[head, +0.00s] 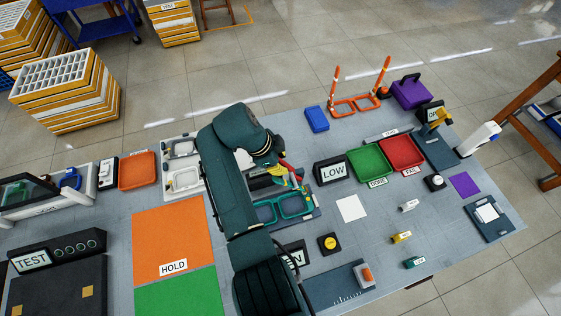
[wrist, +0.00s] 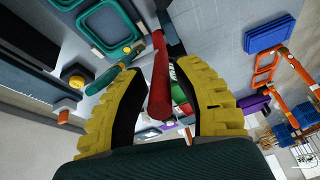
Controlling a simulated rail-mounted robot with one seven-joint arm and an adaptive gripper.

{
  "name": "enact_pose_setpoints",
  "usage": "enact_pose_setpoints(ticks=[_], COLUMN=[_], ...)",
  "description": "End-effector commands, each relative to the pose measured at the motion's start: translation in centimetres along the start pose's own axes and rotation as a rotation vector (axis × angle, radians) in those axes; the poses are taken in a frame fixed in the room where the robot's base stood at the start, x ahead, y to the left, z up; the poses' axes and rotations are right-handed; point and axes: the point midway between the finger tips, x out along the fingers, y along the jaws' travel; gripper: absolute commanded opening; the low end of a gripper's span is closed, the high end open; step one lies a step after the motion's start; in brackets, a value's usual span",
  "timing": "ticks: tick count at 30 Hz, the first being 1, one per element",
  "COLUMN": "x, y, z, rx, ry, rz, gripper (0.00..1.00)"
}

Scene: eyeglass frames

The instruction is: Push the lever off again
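The lever is a red handle (wrist: 160,80) in the wrist view, running between my two yellow fingers with its rounded end towards the camera. My gripper (wrist: 160,68) is open around it, with gaps visible beside the handle; whether either finger touches it is hard to tell. In the head view the red handle (head: 291,170) shows beside my gripper (head: 287,178), over the back of the fixture. The lever's pivot is largely hidden by my arm. A teal eyeglass frame (head: 294,206) lies on the fixture in front; it also shows in the wrist view (wrist: 84,22).
A yellow button unit (head: 329,243) and a white sheet (head: 350,208) are in front. The orange HOLD mat (head: 170,235) is left.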

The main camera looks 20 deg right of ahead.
Motion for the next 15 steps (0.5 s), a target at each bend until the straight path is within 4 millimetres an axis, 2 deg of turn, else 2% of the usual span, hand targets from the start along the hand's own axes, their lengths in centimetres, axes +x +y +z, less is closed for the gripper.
enact_pose_setpoints(ticks=[8,13,15], x=[0.21,0.19,0.19], y=[-0.01,0.0,0.0], z=[-0.02,-0.02,-0.02], rx=[0.0,0.0,0.0], ry=[0.0,0.0,0.0], rz=[0.0,0.0,0.0], gripper=[0.32,0.0,0.0])
